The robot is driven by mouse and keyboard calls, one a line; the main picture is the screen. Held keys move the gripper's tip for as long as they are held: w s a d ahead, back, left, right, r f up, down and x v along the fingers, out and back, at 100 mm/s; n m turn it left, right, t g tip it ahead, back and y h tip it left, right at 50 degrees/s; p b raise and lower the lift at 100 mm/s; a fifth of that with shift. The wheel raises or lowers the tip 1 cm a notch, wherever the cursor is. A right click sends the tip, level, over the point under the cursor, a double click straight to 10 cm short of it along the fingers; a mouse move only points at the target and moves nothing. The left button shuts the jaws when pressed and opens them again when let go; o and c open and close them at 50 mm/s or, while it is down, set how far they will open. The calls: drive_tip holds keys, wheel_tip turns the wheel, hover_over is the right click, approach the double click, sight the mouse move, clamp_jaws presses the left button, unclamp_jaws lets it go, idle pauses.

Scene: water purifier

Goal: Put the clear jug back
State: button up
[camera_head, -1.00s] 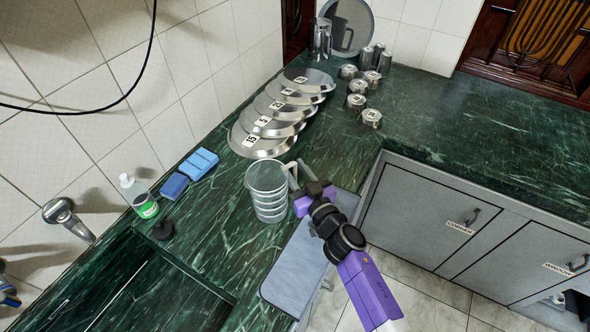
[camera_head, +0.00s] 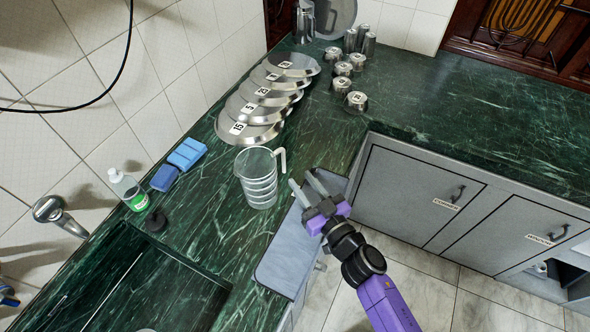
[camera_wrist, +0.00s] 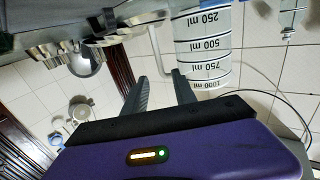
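The clear jug (camera_head: 258,180) stands upright on the green marble counter, with its handle on the right side in the head view. My gripper (camera_head: 303,188) is open and empty, just right of the jug and apart from its handle. In the wrist view, the jug (camera_wrist: 203,45) with its volume markings is beyond the right finger of my gripper (camera_wrist: 160,90). Nothing is between the fingers.
A grey mat (camera_head: 290,250) lies by the counter's front edge, below my gripper. Metal lids (camera_head: 250,110) lean behind the jug. Blue sponges (camera_head: 180,163) and a soap bottle (camera_head: 130,190) stand to the left, near the sink (camera_head: 210,285). Metal canisters (camera_head: 356,101) stand farther back.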

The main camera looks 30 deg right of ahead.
drive_tip(key=shift+s, duration=0.6)
drive_tip(key=s+a+r+g, duration=0.1)
drive_tip(key=s+r, duration=0.3)
drive_tip(key=s, duration=0.7)
drive_tip(key=s+a+r+g, duration=0.1)
drive_tip(key=s+r, duration=0.3)
drive_tip(key=s, duration=0.7)
drive_tip(key=s+a+r+g, duration=0.1)
drive_tip(key=s+r, duration=0.3)
drive_tip(key=s, duration=0.7)
drive_tip(key=shift+s+r+h, duration=0.15)
drive_tip(key=shift+h, duration=0.15)
